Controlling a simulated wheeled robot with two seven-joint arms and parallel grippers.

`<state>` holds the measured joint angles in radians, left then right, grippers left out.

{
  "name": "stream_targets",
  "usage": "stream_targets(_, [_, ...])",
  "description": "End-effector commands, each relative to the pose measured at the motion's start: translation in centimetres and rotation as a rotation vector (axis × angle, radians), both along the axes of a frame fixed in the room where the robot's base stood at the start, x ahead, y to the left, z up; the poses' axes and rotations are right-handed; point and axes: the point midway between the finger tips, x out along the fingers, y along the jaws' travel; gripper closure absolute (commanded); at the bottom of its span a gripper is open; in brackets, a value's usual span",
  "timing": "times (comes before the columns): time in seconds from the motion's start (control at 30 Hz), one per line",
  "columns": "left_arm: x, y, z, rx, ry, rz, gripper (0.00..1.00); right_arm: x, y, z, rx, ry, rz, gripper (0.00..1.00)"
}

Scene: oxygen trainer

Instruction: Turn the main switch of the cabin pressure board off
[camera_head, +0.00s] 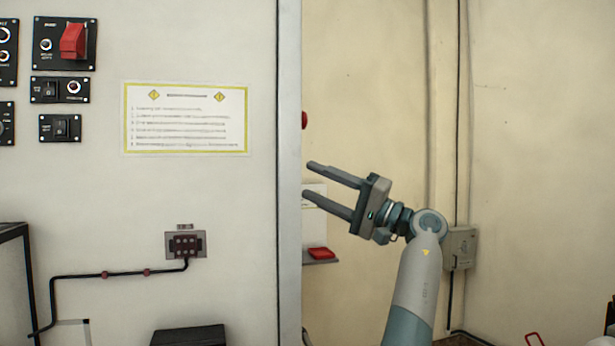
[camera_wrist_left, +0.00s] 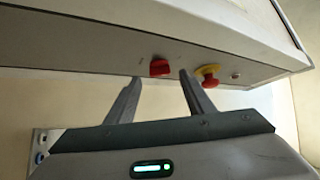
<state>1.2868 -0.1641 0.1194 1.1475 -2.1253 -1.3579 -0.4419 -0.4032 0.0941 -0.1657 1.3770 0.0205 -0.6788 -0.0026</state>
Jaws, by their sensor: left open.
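A red knob (camera_wrist_left: 160,68), which looks like a rotary main switch, sits on a pale panel face (camera_wrist_left: 90,50) in the left wrist view. A red mushroom button on a yellow base (camera_wrist_left: 208,75) is to its right. My left gripper (camera_wrist_left: 160,77) is open and empty, its two fingers pointing toward the panel on either side of the knob in that picture; I see no contact. In the head view my left gripper (camera_head: 308,179) is open beside the cabinet's right edge. That cabinet side is mostly hidden from the head; a bit of red (camera_head: 304,119) shows at the edge.
The cabinet front (camera_head: 200,200) carries a guarded red switch (camera_head: 73,41), small black switch plates (camera_head: 60,128) and a yellow-bordered notice (camera_head: 186,118). A red object (camera_head: 318,253) lies on a small shelf below the gripper. A grey wall box (camera_head: 460,248) is behind the arm.

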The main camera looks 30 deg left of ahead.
Motion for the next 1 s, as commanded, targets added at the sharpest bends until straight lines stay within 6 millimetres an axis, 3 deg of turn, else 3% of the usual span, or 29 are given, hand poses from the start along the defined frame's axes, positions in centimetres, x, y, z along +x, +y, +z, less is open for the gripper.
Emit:
stream_targets(0.23, [-0.3, 2.3, 0.9, -0.001, 0.0, 0.001, 0.52, 0.4, 0.5, 0.2, 0.008, -0.03, 0.004, 0.69])
stream_targets(0.6, [-0.4, 2.6, 1.0, 0.0, 0.0, 0.0, 0.52, 0.6, 0.5, 0.2, 0.01, -0.038, 0.005, 0.69])
stream_targets(0.63, [-0.4, 2.6, 1.0, 0.0, 0.0, 0.0, 0.54, 0.6, 0.5, 0.2, 0.01, -0.038, 0.005, 0.69])
stream_targets(0.8, [-0.4, 2.6, 1.0, 0.0, -0.001, 0.0, 0.93, 0.6, 0.5, 0.2, 0.009, -0.037, 0.005, 0.69])
stream_targets(1.0, [-0.4, 2.6, 0.9, 0.012, -0.01, 0.001, 0.93, 0.4, 0.5, -0.1, 0.008, -0.03, 0.005, 0.69])
